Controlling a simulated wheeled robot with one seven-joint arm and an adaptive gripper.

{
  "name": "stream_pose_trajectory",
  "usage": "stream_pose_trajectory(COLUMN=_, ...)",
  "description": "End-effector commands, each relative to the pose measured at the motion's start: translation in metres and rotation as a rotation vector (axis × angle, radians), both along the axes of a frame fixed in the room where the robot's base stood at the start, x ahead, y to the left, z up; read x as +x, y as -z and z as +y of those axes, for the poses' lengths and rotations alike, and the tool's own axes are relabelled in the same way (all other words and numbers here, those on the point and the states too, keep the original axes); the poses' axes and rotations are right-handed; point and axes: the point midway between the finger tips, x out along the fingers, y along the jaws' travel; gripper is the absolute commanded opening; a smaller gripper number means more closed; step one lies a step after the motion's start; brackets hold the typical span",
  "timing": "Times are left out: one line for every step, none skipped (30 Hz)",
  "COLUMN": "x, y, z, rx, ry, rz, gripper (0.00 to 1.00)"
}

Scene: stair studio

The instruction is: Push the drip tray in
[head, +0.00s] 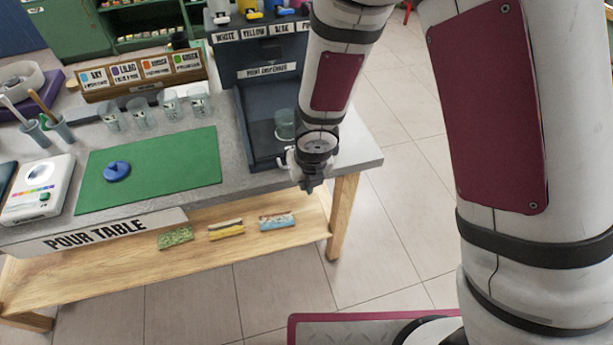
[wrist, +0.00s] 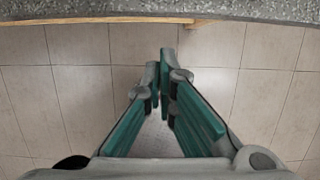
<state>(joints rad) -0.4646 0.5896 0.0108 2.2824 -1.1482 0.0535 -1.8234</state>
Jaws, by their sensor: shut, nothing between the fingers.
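The dark paint dispenser (head: 265,72) stands at the right end of the pour table in the head view. Its low dark base (head: 261,140) is where a drip tray would be, but I cannot make out the tray's edges or how far it sticks out. A clear cup (head: 286,122) stands on that base. My gripper (head: 309,187) hangs at the table's front edge, in front of the dispenser, and hides part of the base's front. In the wrist view my gripper's teal fingers (wrist: 162,66) are together and empty, over floor, with the table edge beyond them.
The grey pour table (head: 225,150) holds a green mat (head: 150,175) with a blue lid (head: 117,171), a white scale (head: 38,190) and several clear cups (head: 140,112). A wooden shelf (head: 130,260) below holds small packets. Tiled floor (head: 400,240) is clear at right.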

Motion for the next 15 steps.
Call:
stream_pose_trajectory(x=0.001, y=0.006, z=0.001, rx=-0.002, ry=-0.002, rz=0.001, gripper=0.00)
stream_pose_trajectory(x=0.001, y=0.008, z=0.001, rx=-0.002, ry=-0.002, rz=0.001, gripper=0.00)
stream_pose_trajectory(x=0.002, y=0.010, z=0.001, rx=-0.002, ry=-0.002, rz=0.001, gripper=0.00)
stream_pose_trajectory(x=0.002, y=0.012, z=0.001, rx=-0.001, ry=-0.002, rz=0.002, gripper=0.00)
stream_pose_trajectory(x=0.003, y=0.014, z=0.001, rx=-0.002, ry=-0.002, rz=0.001, gripper=0.00)
stream_pose_trajectory(x=0.004, y=0.016, z=0.001, rx=-0.003, ry=-0.001, rz=0.000, gripper=0.00)
stream_pose_trajectory(x=0.004, y=0.017, z=0.002, rx=-0.002, ry=-0.002, rz=0.001, gripper=0.00)
stream_pose_trajectory(x=0.005, y=0.019, z=0.002, rx=-0.001, ry=-0.002, rz=0.000, gripper=0.00)
stream_pose_trajectory(x=0.005, y=0.021, z=0.002, rx=-0.001, ry=-0.002, rz=0.000, gripper=0.00)
stream_pose_trajectory(x=0.007, y=0.019, z=0.001, rx=0.000, ry=0.002, rz=-0.001, gripper=0.00)
stream_pose_trajectory(x=0.008, y=0.018, z=0.002, rx=0.000, ry=0.002, rz=-0.001, gripper=0.00)
stream_pose_trajectory(x=0.010, y=0.017, z=0.002, rx=-0.001, ry=0.002, rz=-0.001, gripper=0.00)
stream_pose_trajectory(x=0.011, y=0.017, z=0.002, rx=-0.001, ry=0.003, rz=-0.001, gripper=0.00)
stream_pose_trajectory(x=0.012, y=0.017, z=0.003, rx=-0.001, ry=0.003, rz=-0.001, gripper=0.00)
stream_pose_trajectory(x=0.015, y=0.016, z=0.004, rx=0.000, ry=0.002, rz=-0.002, gripper=0.00)
